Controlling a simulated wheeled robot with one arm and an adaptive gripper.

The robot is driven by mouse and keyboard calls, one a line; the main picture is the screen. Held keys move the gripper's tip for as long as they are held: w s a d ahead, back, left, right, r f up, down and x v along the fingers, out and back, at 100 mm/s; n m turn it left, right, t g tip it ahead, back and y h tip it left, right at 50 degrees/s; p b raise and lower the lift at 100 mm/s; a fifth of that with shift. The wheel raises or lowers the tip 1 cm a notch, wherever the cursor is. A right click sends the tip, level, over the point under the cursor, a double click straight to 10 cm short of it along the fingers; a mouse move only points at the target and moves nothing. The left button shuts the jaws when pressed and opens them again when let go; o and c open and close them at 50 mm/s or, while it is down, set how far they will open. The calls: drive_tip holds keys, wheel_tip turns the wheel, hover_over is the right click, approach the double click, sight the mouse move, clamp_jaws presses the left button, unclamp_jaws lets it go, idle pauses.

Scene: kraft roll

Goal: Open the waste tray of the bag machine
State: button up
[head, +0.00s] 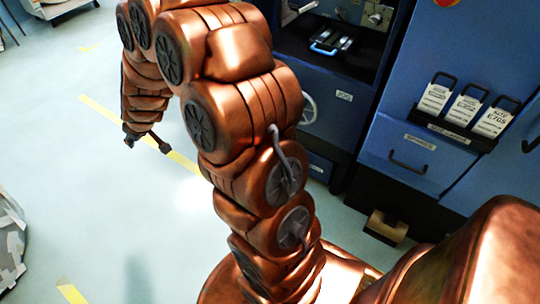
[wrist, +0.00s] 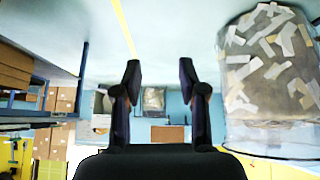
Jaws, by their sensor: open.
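The blue bag machine (head: 345,98) stands at the upper right in the head view, partly hidden behind my copper arm. A low dark blue panel (head: 318,168) with a small pale label shows at its foot; I cannot tell whether this is the waste tray. It looks flush with the machine. My gripper (head: 147,139) hangs over open floor at the left, well apart from the machine. In the wrist view my gripper (wrist: 160,72) has its two dark fingers spread, with nothing between them. The machine is not recognisable in the wrist view.
A blue cabinet (head: 405,140) with a handled drawer stands right of the machine, carrying several labelled holders (head: 465,108).

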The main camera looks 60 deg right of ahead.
drive_tip(key=w+d+f+m+h+b, duration=0.1)
drive_tip(key=d+f+h+b, duration=0.4)
drive_tip(key=d+f, duration=0.75)
drive_tip(key=w+d+f+h+b, duration=0.25)
drive_tip(key=d+f+b, duration=0.35)
drive_tip(key=d+f, duration=0.65)
drive_tip(key=s+d+f+g+h+b, duration=0.6)
drive_tip(key=s+d+f+h+b, duration=0.3)
drive_tip(key=s+d+f, duration=0.9)
drive_tip(key=shift+g+y, duration=0.3)
drive_tip(key=shift+y, duration=0.05)
drive_tip(key=shift+s+r+b+x, duration=0.15)
drive_tip(key=shift+b+x, duration=0.55)
drive_tip(key=shift+x, duration=0.45)
drive_tip(key=shift+s+r+b+x, duration=0.15)
drive_tip(key=shift+b+x, duration=0.6)
drive_tip(key=shift+x, duration=0.4)
drive_tip(key=shift+s+r+b+x, duration=0.1)
drive_tip(key=shift+b+x, duration=0.6)
drive_tip(key=shift+x, duration=0.5)
drive_tip(key=shift+d, duration=0.1)
clamp_jaws()
